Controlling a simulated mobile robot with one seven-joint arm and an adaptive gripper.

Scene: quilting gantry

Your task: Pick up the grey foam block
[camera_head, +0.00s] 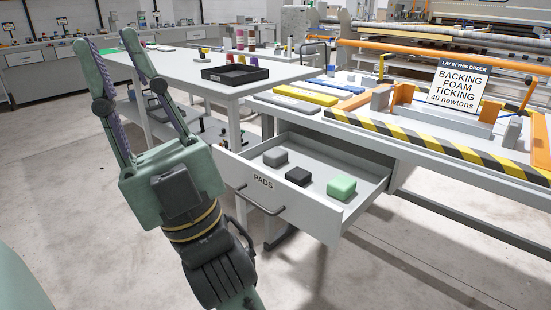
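The grey foam block (275,157) lies in an open drawer labelled PADS (325,206), toward the drawer's left side. A dark charcoal block (298,176) lies to its right and nearer the front, and a pale green block (341,187) lies farther right. The three blocks stand apart from each other. My gripper (104,36) is at the left of the picture, pointing up and away from the drawer. Its two fingers are apart with nothing between them. It does not touch any block.
The drawer has raised walls and a front handle (262,201). Above its back edge is a bench with black-and-yellow striped edging (430,143). A white table (190,67) with a black tray (235,75) stands behind my gripper. The floor in front of the drawer is clear.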

